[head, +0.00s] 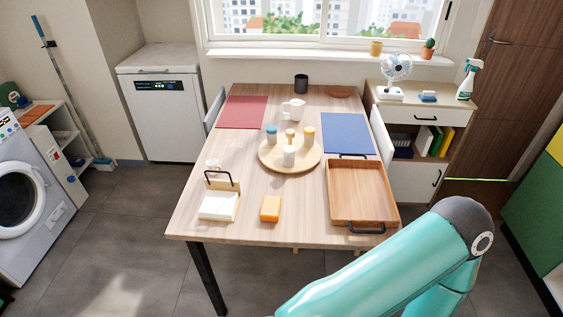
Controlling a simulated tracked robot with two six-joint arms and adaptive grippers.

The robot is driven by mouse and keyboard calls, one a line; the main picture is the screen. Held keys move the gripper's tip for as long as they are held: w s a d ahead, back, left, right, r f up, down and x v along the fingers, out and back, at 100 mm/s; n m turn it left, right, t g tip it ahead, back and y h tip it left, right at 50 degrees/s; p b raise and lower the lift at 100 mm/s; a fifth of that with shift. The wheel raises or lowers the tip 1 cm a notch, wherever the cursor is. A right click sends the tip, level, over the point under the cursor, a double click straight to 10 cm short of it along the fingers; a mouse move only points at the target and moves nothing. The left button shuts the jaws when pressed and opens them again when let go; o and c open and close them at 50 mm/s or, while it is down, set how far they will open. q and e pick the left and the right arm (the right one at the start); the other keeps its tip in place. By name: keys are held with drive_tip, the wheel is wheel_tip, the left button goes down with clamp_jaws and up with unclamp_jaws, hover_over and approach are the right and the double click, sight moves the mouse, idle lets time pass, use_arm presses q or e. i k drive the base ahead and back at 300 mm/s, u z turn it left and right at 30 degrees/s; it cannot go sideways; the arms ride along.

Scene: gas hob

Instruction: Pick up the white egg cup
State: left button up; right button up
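A small white cup-like thing (212,163), which looks like the white egg cup, stands on the left side of the wooden table (250,190). It is just behind the napkin holder (219,205), whose black handle rises close in front of it. It is too small to make out in detail. A teal arm link of mine fills the lower right of the head view, in front of the table. Neither of my grippers shows in this view.
A round board (269,162) with several small jars stands mid-table. A wooden tray (357,218) with black handles is at the right, an orange block (270,208) near the front edge. A white jug (293,109) stands farther back.

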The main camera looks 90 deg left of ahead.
sight(211, 163)
drive_tip(key=u, duration=0.05)
drive_tip(key=k, duration=2.1)
drive_tip(key=u, duration=0.95)
drive_tip(key=i, duration=0.15)
drive_tip(key=u, duration=2)
drive_tip(key=i, duration=1)
drive_tip(key=z, duration=0.4)
